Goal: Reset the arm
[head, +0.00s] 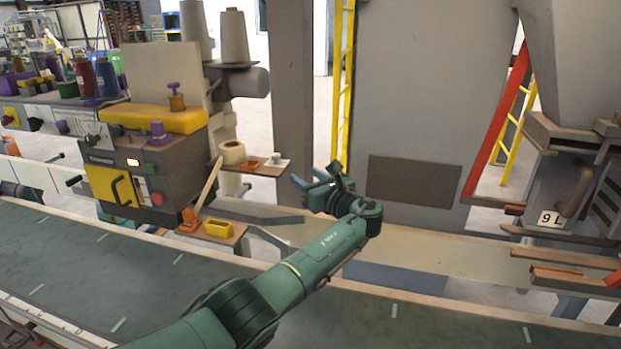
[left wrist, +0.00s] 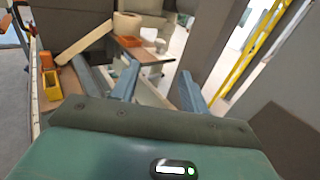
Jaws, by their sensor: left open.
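My left arm (head: 325,255) is green and reaches from the bottom left to the middle of the head view. My left gripper (head: 313,181) is at its end, above the far rail of the conveyor, right of the sewing machine. In the left wrist view its two blue-grey fingers (left wrist: 158,88) stand apart with nothing between them. The gripper is open and empty. My right gripper is not in either view.
The sewing machine (head: 150,165) with a yellow top stands at the left. A small shelf with a yellow bin (head: 218,229) is at its right side. A yellow ladder (head: 343,80) and a grey panel (head: 425,100) stand behind. The green belt (head: 90,270) is bare.

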